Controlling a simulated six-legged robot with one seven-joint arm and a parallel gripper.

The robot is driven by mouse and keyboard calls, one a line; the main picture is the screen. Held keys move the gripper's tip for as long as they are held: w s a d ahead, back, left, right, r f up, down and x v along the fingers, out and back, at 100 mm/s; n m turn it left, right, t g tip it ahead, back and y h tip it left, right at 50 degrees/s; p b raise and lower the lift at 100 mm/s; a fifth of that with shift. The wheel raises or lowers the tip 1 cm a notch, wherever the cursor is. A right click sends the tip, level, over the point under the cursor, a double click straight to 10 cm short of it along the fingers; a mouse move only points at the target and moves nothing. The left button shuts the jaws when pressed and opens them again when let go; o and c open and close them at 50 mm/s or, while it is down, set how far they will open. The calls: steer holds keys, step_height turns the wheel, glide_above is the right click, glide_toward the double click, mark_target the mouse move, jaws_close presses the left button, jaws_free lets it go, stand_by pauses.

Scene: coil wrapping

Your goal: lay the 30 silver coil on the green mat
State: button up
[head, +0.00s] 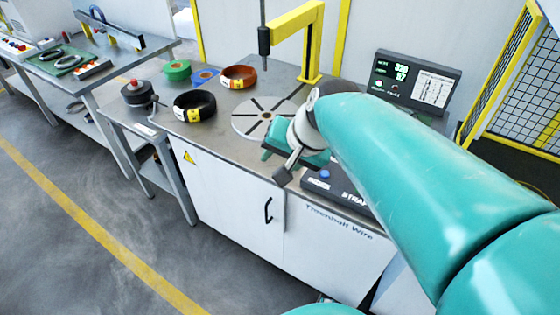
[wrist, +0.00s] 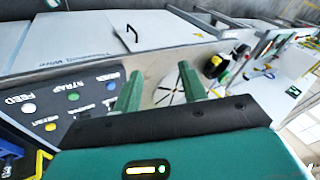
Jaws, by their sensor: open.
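No number can be read on either, so I cannot tell which is the 30. My gripper (wrist: 160,90) is open and empty, its two green fingers apart above the bench by the control panel. In the head view my gripper (head: 286,170) hangs in front of the round slotted turntable, well to the right of the mat. My arm hides part of the bench.
A yellow post (head: 311,45) overhangs the turntable (head: 248,117). Open floor (head: 80,180) lies in front.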

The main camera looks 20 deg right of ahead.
steer(key=s+n+h, duration=0.2)
steer(key=s+n, duration=0.4)
steer(key=s, duration=0.2)
steer(key=shift+s+f+n+h, duration=0.3)
steer(key=shift+f, duration=0.15)
steer(key=shift+a, duration=0.1)
stand_by(0.3)
